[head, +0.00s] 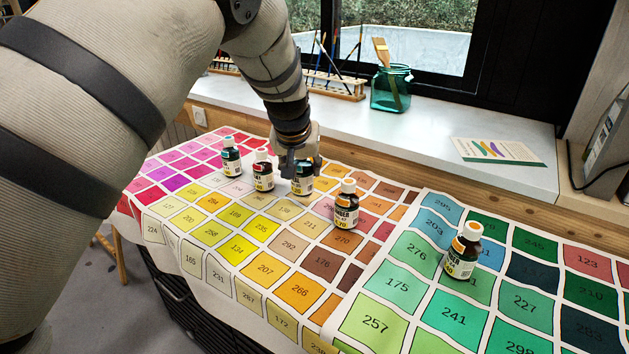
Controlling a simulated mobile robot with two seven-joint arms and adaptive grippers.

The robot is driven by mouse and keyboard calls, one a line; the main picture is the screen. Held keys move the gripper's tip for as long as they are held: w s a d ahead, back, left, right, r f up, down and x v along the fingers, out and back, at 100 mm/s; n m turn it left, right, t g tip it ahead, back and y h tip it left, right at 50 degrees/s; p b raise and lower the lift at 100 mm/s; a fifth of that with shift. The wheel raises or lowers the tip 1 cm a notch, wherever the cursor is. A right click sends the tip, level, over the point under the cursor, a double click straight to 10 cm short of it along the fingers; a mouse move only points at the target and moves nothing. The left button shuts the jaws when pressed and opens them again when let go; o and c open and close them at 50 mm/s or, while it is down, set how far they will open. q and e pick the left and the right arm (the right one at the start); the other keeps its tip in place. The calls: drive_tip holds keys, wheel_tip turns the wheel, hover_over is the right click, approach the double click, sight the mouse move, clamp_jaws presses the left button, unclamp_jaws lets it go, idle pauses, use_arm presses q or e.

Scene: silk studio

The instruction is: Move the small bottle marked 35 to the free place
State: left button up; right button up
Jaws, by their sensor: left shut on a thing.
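My left gripper (303,160) comes down from above and is shut on a small dark bottle (303,186) with a pale label. The gripper hides its cap, and its number is too small to read surely. The bottle stands upright on or just above the yellow part of the colour chart (292,243). I cannot tell which is marked 35. My right gripper is out of view.
The green chart (407,312) has much clear room. Behind, the white sill (420,135) bears a teal jar (391,92), a brush rack (335,83) and a card (497,151).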

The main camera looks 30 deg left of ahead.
sight(301, 180)
use_arm(q)
drive_tip(key=shift+w+a+f, duration=0.2)
drive_tip(key=shift+w+f, duration=0.05)
drive_tip(key=shift+f, duration=0.05)
drive_tip(key=shift+w+a+f, duration=0.1)
drive_tip(key=shift+f, duration=0.75)
drive_tip(key=shift+w+a+f, duration=0.1)
drive_tip(key=shift+f, duration=0.75)
drive_tip(key=shift+f, duration=0.2)
drive_tip(key=o, duration=1.2)
drive_tip(key=shift+o, duration=0.2)
drive_tip(key=shift+r, duration=0.1)
